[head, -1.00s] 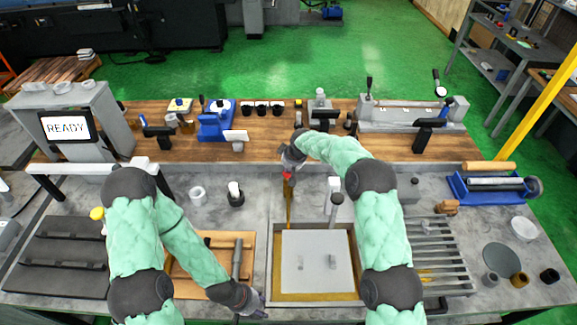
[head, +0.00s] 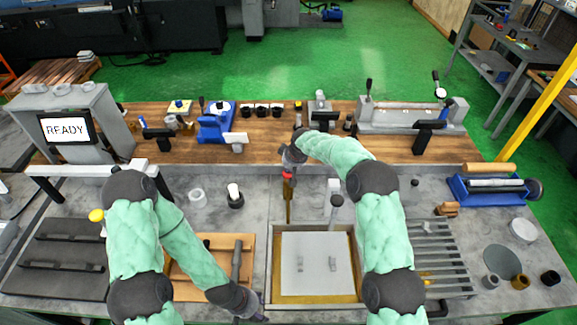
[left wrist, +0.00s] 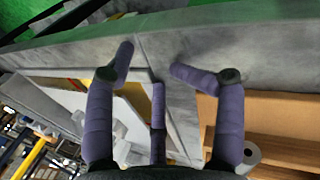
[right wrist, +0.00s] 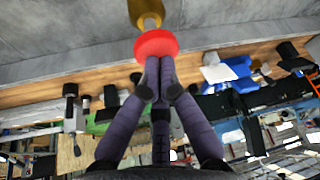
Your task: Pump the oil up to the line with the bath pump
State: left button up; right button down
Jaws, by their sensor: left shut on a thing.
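The bath pump is a brass rod (head: 288,205) with a red knob (head: 287,176) at the back left corner of the oil bath. The bath (head: 358,285) is a sunken pan with amber oil around a pale plate (head: 315,265). No level line can be made out. My right gripper (head: 292,160) is at the knob from above. In the right wrist view its fingers (right wrist: 158,65) are together, tips against the red knob (right wrist: 156,44). My left gripper (head: 255,312) is low at the bench's front edge; its fingers (left wrist: 152,65) are around what looks like that edge (left wrist: 225,40).
A dark-capped grey post (head: 336,207) stands behind the plate. A wooden board (head: 185,278) with a tool lies left of the bath, and a slatted grate (head: 440,265) lies right. The screen (head: 65,128) reads READY.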

pick_arm(q)
jog(key=shift+s+r+p, duration=0.2)
jog(key=shift+r+p, duration=0.1)
pick_arm(e)
jog(key=shift+a+r, duration=0.15)
jog(key=shift+r, duration=0.75)
pick_arm(q)
jog(key=shift+w+r+p, duration=0.15)
jog(key=shift+r+p, duration=0.2)
jog(key=shift+r, duration=0.05)
pick_arm(e)
jog(key=shift+r, duration=1.15)
pick_arm(q)
jog(key=shift+f, duration=0.25)
pick_arm(e)
jog(key=shift+f, duration=0.3)
